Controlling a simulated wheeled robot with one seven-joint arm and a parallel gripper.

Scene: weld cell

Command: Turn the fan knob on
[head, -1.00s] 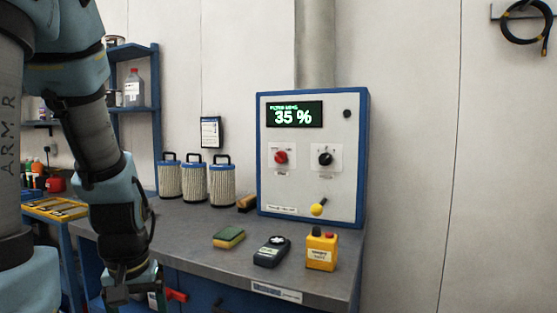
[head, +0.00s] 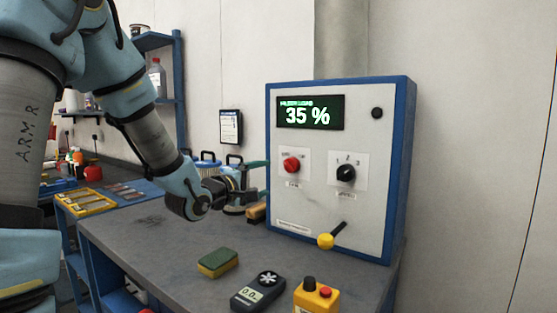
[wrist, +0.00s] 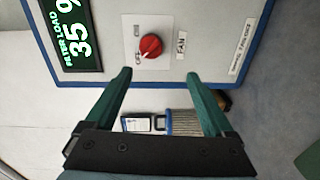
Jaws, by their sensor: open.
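The fan knob (head: 291,165) is a red round knob on a white label plate, on the left of the control panel's front (head: 310,200). It also shows in the wrist view (wrist: 151,46), with "FAN" printed on a label beside it. A black knob (head: 346,173) is to its right in the head view. My gripper (head: 262,176) is in front of the panel's left side, just left of the red knob. In the wrist view my gripper (wrist: 158,76) has its green fingers wide apart and empty. The red knob lies beyond the fingertips, between their lines, apart from them.
The panel's display (head: 310,112) reads 35 %. A yellow-ended lever (head: 326,240) sticks out low on the panel. A sponge (head: 218,263), a meter (head: 258,291) and a yellow button box (head: 315,297) lie on the bench before it. Filters (wrist: 186,122) stand left of the panel.

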